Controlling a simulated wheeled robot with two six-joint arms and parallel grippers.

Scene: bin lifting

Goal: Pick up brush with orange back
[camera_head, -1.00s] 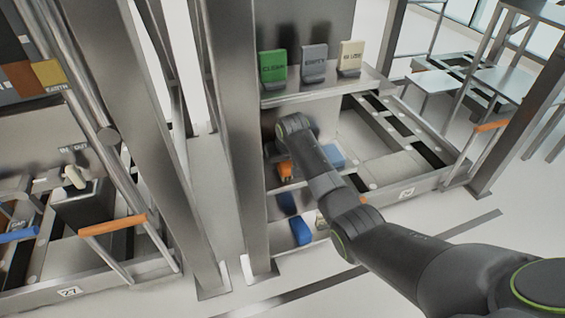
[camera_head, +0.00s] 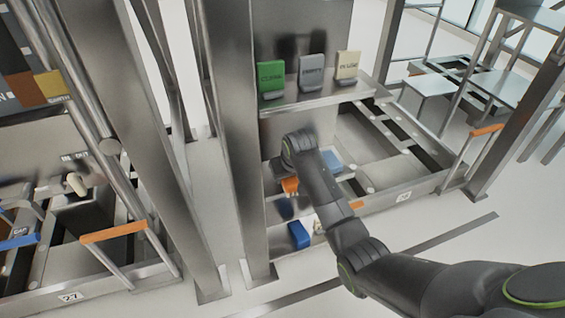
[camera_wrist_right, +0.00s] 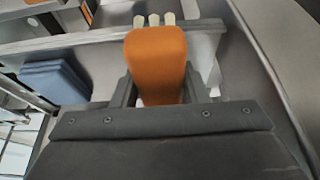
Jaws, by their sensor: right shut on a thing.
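The brush with the orange back (camera_wrist_right: 157,62) is between the dark fingers of my right gripper (camera_wrist_right: 160,92) in the right wrist view. The gripper is shut on it. In the head view only a small part of the orange brush (camera_head: 289,186) shows below my wrist, which hides the fingers. The brush is at the middle shelf of the rack; I cannot tell whether it still touches the shelf. My left gripper is not in view.
A blue item (camera_head: 331,160) lies right of my wrist, and another blue item (camera_head: 299,235) is on the lower shelf. Green (camera_head: 271,79), grey (camera_head: 311,75) and cream (camera_head: 347,66) signs stand on the shelf above. A steel post (camera_head: 233,140) rises at the left.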

